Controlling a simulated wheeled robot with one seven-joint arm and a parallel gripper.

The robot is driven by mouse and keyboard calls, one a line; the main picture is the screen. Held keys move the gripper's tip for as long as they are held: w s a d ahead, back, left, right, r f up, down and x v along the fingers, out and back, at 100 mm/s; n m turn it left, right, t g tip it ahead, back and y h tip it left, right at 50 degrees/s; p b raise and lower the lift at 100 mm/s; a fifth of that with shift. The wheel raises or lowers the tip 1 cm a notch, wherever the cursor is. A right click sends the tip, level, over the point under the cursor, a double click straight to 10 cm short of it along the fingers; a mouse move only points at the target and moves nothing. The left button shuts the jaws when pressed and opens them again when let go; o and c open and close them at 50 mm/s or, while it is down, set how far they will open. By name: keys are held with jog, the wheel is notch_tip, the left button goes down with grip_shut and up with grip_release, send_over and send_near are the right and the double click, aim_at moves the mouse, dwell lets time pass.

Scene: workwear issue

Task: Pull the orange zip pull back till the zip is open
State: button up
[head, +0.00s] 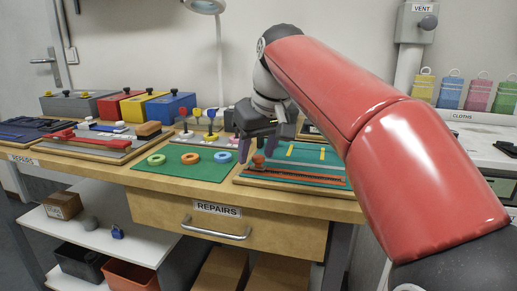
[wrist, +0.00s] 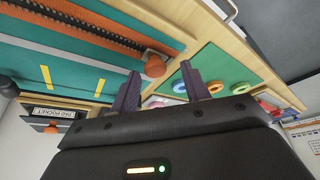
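In the wrist view the pull (wrist: 154,66) shows as a small orange knob at the end of the zip (wrist: 85,30). My gripper (head: 257,150) is over the board's left end, fingers pointing down. In the wrist view my gripper (wrist: 160,70) is open, and the pull appears between its two dark fingertips. No finger visibly touches the pull; the exact gap cannot be told.
A green mat (head: 185,163) with blue, orange and green rings lies left of the board. Knobs on upright stems (head: 211,118) stand behind it. A drawer (head: 220,215) marked REPAIRS is below the bench top. Coloured boxes (head: 140,104) stand at the back left.

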aim_at(265, 178)
jog(key=p+v, duration=0.2)
jog(key=v, duration=0.5)
jog(key=shift+s+r, duration=0.15)
jog(key=shift+r, duration=0.2)
jog(key=shift+d, duration=0.1)
